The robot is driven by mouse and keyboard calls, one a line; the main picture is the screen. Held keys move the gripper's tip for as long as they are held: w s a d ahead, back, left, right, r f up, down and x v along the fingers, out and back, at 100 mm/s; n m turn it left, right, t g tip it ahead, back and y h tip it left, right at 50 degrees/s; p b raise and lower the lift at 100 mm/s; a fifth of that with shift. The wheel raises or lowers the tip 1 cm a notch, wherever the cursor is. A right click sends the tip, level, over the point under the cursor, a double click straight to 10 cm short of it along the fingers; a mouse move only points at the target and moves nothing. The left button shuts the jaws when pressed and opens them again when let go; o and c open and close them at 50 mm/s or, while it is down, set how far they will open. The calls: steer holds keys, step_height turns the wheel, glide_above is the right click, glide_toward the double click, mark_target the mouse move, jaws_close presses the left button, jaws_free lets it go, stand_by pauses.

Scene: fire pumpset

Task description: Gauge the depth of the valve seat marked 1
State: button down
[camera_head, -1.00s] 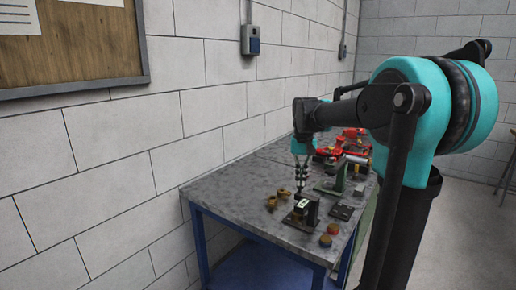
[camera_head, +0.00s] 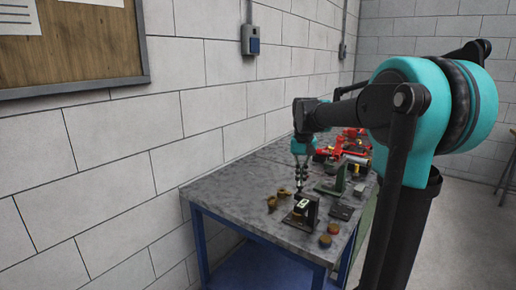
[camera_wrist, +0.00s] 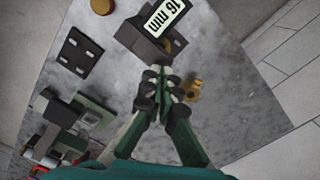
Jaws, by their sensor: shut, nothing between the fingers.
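My gripper (camera_head: 300,188) points down over the near part of the grey workbench and is shut and empty. In the wrist view its fingertips (camera_wrist: 163,76) are together, close to a dark block (camera_wrist: 143,40) with a white "16 mm" label (camera_wrist: 167,18). The same block (camera_head: 304,208) stands just in front of the gripper in the head view; I cannot tell whether they touch. Brass-coloured parts (camera_head: 271,203) lie left of it, and one shows right of the fingertips (camera_wrist: 193,90). I cannot read a mark 1 on any part.
Two round pieces, one red-brown (camera_head: 325,240) and one yellowish (camera_head: 333,228), lie near the front edge. A dark slotted plate (camera_wrist: 80,52) and a green stand (camera_head: 338,178) are to the block's right in the head view. Red parts lie farther back. The bench's left end (camera_head: 225,195) is clear.

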stand_by(0.3)
steer(key=shift+r, duration=3.5)
